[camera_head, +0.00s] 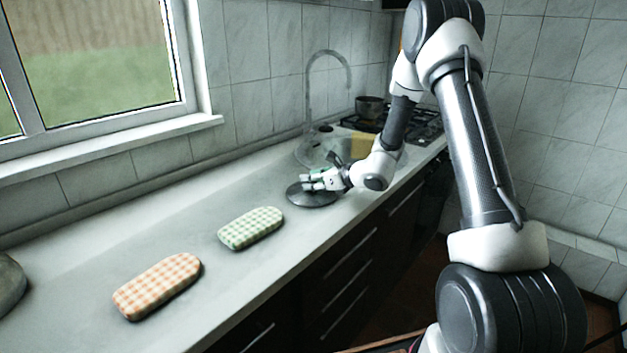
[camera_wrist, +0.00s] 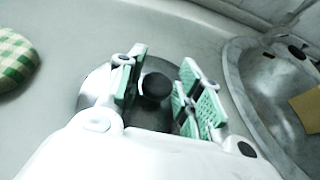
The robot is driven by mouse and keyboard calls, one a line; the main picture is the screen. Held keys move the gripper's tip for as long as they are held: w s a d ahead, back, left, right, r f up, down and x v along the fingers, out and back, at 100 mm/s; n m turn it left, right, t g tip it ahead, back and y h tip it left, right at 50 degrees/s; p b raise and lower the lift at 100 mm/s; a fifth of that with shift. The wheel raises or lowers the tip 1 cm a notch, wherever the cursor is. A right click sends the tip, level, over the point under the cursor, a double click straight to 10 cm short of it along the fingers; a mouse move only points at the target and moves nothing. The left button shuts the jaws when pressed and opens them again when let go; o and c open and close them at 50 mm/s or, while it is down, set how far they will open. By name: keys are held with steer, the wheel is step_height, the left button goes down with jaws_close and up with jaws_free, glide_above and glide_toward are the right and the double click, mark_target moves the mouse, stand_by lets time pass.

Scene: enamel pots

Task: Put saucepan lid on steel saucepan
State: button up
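The saucepan lid (camera_head: 300,197) is a flat, round, dark grey disc with a black knob (camera_wrist: 157,87), lying on the worktop just left of the sink. My gripper (camera_head: 314,181) is low over the lid. In the wrist view, my gripper (camera_wrist: 168,88) is open, with its green-padded fingers on either side of the knob and visible gaps between. I cannot tell whether the fingertips touch the lid. A small dark metallic pan (camera_head: 369,107), which looks like the steel saucepan, stands on the hob at the back, beyond the sink. Its inside is hard to see.
A green checked pad (camera_head: 251,228) and an orange checked pad (camera_head: 158,285) lie on the worktop (camera_head: 100,262). A rounded grey metal object (camera_head: 8,284) is cut off at the left edge. The sink (camera_wrist: 262,85), its tall tap (camera_head: 309,90) and a yellow cloth (camera_head: 361,145) lie between lid and hob (camera_head: 424,125).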

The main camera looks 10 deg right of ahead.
steer(key=shift+o, duration=0.2)
steer(key=shift+s+d+r, duration=0.15)
steer(key=shift+r, duration=0.05)
steer(key=v, duration=1.2)
steer(key=s+a+r+n+g, duration=0.3)
steer(key=s+r+n, duration=0.2)
steer(key=s+n, duration=0.4)
steer(key=s+a+r+n+g, duration=0.35)
steer(key=s+n, duration=0.25)
steer(key=s, duration=0.5)
steer(key=s+d+r+n+h, duration=0.3)
steer(key=s+d+n+h, duration=0.1)
steer(key=s+d+n, duration=0.3)
steer(key=s+d+r+n+h, duration=0.3)
steer(key=s+d+n, duration=0.3)
steer(key=s+d, duration=0.1)
steer(key=shift+s+d+r+n+h, duration=0.2)
steer(key=shift+r+n+h, duration=0.1)
steer(key=shift+n+h, duration=0.1)
